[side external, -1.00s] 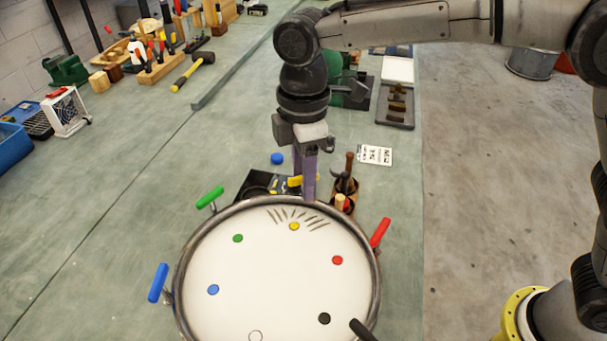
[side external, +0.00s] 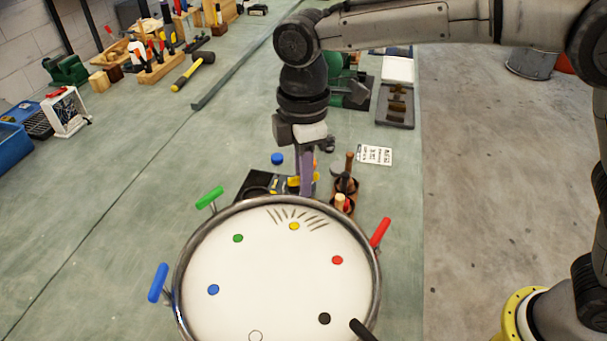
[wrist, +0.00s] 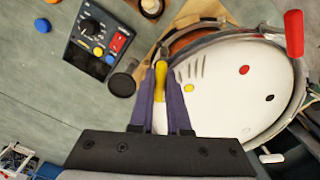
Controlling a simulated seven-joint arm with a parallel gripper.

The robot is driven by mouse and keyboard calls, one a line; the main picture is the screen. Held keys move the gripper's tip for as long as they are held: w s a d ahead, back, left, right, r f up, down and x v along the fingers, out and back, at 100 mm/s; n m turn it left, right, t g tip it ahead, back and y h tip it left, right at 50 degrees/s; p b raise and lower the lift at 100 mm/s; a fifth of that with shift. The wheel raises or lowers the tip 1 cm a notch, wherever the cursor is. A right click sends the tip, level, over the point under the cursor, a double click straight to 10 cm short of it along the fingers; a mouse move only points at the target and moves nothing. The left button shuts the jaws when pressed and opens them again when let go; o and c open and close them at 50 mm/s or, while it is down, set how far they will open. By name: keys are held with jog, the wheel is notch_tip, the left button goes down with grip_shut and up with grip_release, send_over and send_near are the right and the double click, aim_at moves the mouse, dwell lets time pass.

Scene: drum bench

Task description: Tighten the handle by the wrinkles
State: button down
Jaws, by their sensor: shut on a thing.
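The drum (side external: 270,285) has a white head with a fan of dark wrinkles (side external: 290,216) at its far edge, beside a yellow dot (side external: 294,226). The yellow handle (wrist: 160,82) stands just outside the rim by these wrinkles. My gripper (side external: 306,188) is over that far rim, pointing down. In the wrist view its purple fingers (wrist: 160,76) are shut on the yellow handle. In the side view the fingers hide part of this handle. The wrinkles also show in the wrist view (wrist: 190,68).
Other handles ring the drum: green (side external: 209,197), blue (side external: 158,283), red (side external: 380,232) and black (side external: 362,329). A black control box (wrist: 97,38) and a brown tool holder (side external: 344,190) stand close behind the rim.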

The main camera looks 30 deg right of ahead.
jog(key=m, duration=0.4)
jog(key=shift+m, duration=2.2)
jog(key=c, duration=0.9)
grip_release()
notch_tip(320, 180, up, 14)
jog(key=shift+f, duration=0.1)
